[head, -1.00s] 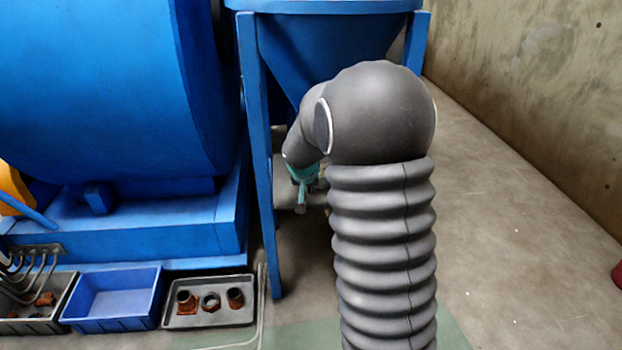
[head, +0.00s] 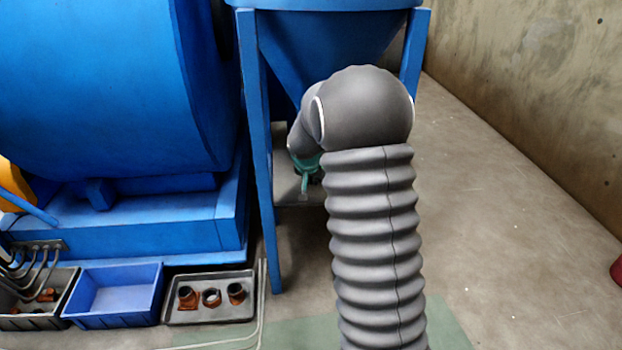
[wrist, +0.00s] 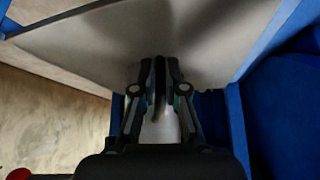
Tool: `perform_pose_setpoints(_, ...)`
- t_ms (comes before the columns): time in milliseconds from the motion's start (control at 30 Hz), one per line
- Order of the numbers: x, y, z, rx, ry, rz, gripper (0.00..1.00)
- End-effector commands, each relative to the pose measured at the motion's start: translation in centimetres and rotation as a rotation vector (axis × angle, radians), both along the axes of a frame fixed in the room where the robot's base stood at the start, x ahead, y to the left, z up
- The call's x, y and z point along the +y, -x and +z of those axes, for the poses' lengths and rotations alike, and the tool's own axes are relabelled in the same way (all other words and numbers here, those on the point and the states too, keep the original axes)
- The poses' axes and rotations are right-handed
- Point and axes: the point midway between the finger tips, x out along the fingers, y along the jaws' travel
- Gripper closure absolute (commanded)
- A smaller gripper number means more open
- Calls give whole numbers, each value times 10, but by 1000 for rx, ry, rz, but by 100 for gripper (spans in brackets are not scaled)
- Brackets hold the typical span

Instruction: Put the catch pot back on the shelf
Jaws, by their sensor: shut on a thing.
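My gripper (wrist: 160,72) points at the pale grey shelf plate (wrist: 95,42) in the wrist view. Its fingers are closed on a thin dark upright piece (wrist: 160,95), which I take for part of the catch pot. The pot's full shape does not show, and I cannot tell whether it touches the shelf. In the head view my arm hides most of the gripper; only a teal part (head: 306,172) near its end shows, over the grey shelf (head: 292,192) between the legs under the blue hopper (head: 325,40).
A blue leg (head: 262,180) stands close left of my arm. A big blue drum (head: 100,90) is at left. On the floor are a blue bin (head: 110,310), a grey tray (head: 210,312) with rusty fittings, and cables.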

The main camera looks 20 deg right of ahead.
Motion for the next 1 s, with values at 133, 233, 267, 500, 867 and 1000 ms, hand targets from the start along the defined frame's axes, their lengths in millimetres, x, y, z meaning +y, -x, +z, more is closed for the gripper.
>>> perform_pose_setpoints(133, 0, 0, -1, 0, 0, 0, 63)
perform_pose_setpoints(233, 0, 0, -1, 0, 0, 0, 63)
perform_pose_setpoints(267, 0, 0, -1, 0, 0, 0, 63)
perform_pose_setpoints(500, 0, 0, 4, 0, 0, 0, 63)
perform_pose_setpoints(867, 17, 28, 57, -3, 1, 1, 63)
perform_pose_setpoints(1000, 24, 40, 79, -3, 0, 1, 63)
